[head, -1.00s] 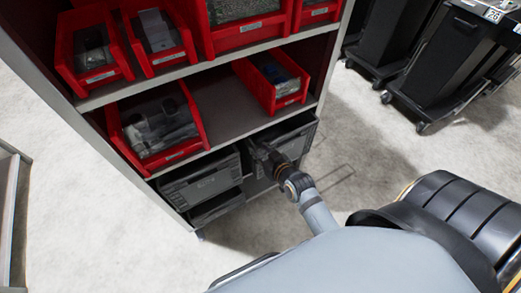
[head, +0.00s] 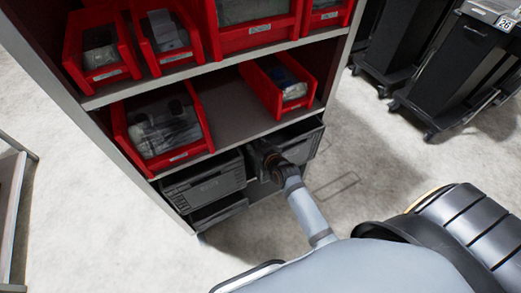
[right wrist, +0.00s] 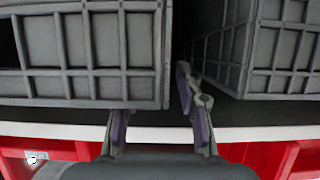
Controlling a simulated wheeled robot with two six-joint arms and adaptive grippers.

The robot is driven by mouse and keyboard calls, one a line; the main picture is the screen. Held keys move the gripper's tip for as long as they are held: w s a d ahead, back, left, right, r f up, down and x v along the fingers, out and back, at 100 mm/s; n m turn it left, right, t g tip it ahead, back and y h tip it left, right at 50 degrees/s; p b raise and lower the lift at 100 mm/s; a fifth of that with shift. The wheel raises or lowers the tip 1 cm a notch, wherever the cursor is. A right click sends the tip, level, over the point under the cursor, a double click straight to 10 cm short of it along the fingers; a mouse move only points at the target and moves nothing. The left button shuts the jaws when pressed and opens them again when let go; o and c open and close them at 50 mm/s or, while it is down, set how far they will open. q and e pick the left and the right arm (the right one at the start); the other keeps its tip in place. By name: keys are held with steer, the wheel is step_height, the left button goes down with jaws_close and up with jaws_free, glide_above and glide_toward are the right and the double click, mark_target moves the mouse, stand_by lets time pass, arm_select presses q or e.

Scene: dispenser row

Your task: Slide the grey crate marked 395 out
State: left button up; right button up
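Grey crates stand low in the shelf: a left one (head: 203,186), another below it (head: 217,212), and a right one (head: 303,142). The number 395 cannot be read on any of them. My right gripper (head: 264,154) is at the gap between the left and right crates. In the right wrist view my gripper (right wrist: 157,112) has its fingers apart. One finger is at the edge of a ribbed grey crate (right wrist: 80,55); the other is in the gap beside a second grey crate (right wrist: 285,50). Whether a finger touches is unclear. My left gripper is not shown.
Red bins (head: 163,150) and (head: 290,92) stand on the shelf board (head: 225,112) above the crates. Black wheeled bins (head: 463,62) are at the upper right. The floor right of the shelf (head: 365,150) is open.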

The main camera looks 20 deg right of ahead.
steer(key=shift+x, duration=0.9)
jaws_close()
